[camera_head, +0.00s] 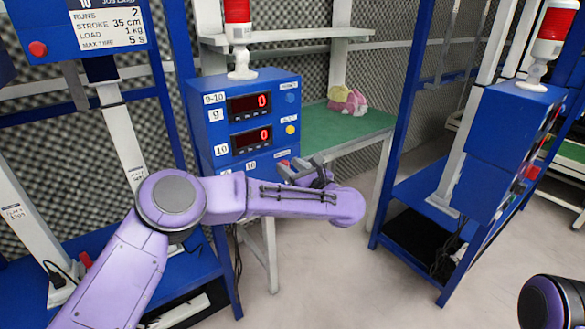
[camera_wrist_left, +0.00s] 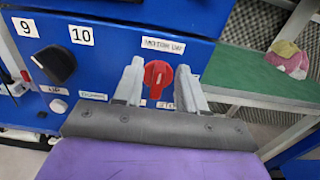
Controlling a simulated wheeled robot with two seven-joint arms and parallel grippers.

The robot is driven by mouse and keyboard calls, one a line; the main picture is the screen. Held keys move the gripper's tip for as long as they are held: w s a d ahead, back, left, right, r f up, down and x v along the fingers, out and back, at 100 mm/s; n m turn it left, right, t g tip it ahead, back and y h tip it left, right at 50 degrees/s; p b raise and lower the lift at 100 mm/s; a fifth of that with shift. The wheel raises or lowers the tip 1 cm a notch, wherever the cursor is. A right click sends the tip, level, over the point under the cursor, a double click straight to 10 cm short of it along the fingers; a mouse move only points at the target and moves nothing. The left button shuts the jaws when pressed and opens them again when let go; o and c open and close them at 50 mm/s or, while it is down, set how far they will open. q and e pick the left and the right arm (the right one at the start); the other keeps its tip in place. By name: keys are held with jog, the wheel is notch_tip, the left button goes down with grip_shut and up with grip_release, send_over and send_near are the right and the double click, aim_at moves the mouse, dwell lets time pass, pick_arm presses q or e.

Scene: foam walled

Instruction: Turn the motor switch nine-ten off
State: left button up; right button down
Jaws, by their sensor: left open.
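The blue control box (camera_head: 205,165) for 9 and 10 stands left of centre in the head view, with two red displays reading 0. In the left wrist view, a red rotary switch (camera_wrist_left: 157,77) sits on the box's front under a white label too blurred to read surely. My left gripper (camera_head: 304,172) is in front of the box's lower right. In the left wrist view its open fingers (camera_wrist_left: 159,68) stand one on each side of the red switch. I cannot tell whether they touch it. My right gripper is out of view.
A black knob (camera_wrist_left: 55,63) is left of the red switch, beside the 9 and 10 labels. A green-topped table (camera_head: 350,124) with a pink and yellow object (camera_head: 347,100) stands behind. Another blue box (camera_head: 485,140) on a blue frame is at right. Grey floor is clear between.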

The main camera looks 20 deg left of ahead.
pick_arm(q)
grip_shut()
